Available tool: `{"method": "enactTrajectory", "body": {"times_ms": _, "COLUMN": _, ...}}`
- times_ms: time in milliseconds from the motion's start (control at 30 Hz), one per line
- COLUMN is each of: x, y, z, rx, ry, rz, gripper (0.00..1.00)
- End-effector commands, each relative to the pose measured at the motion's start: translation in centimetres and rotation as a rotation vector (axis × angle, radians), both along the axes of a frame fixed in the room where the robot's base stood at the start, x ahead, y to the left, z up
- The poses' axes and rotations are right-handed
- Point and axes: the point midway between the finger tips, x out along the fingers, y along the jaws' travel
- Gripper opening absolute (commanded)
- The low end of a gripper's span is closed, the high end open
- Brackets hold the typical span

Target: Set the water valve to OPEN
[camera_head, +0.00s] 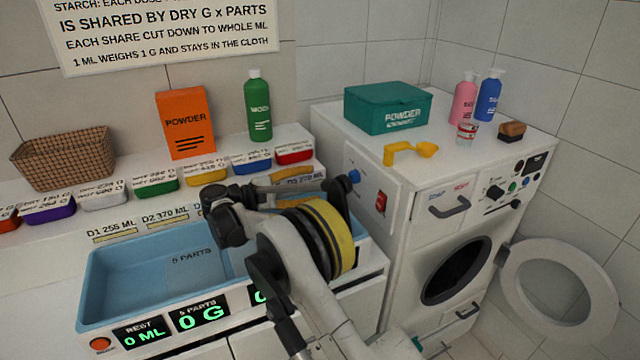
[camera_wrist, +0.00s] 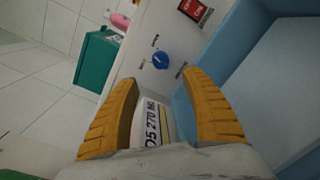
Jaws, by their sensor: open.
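The water valve is a round blue knob (camera_head: 354,176) on the white side panel of the washing machine. It also shows in the wrist view (camera_wrist: 161,61), with a pale pointer mark and small labels around it that are too small to read surely. My gripper (camera_head: 312,184) has its yellow fingers spread and points toward the knob from the left. In the wrist view its two fingertips (camera_wrist: 160,76) lie on either side below the knob. The knob appears beyond the tips, apart from them. Nothing is held between the fingers.
A red switch (camera_head: 381,203) sits on the same panel near the knob. A blue basin (camera_head: 130,275) lies beneath my arm. A green powder box (camera_head: 388,106) and yellow scoop (camera_head: 410,151) stand on the washer top. Its round door (camera_head: 515,290) hangs open at right.

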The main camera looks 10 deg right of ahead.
Motion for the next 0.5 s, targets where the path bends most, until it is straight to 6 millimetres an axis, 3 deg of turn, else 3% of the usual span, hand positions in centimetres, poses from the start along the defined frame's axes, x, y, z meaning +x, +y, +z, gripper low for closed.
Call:
{"method": "enactTrajectory", "body": {"times_ms": 300, "x": 0.1, "y": -0.1, "z": 0.0, "rx": -0.009, "ry": 0.028, "rz": 0.0, "gripper": 0.56}}
{"method": "enactTrajectory", "body": {"times_ms": 500, "x": 0.7, "y": -1.4, "z": 0.2, "rx": -0.116, "ry": 0.346, "rz": 0.005, "gripper": 0.56}}
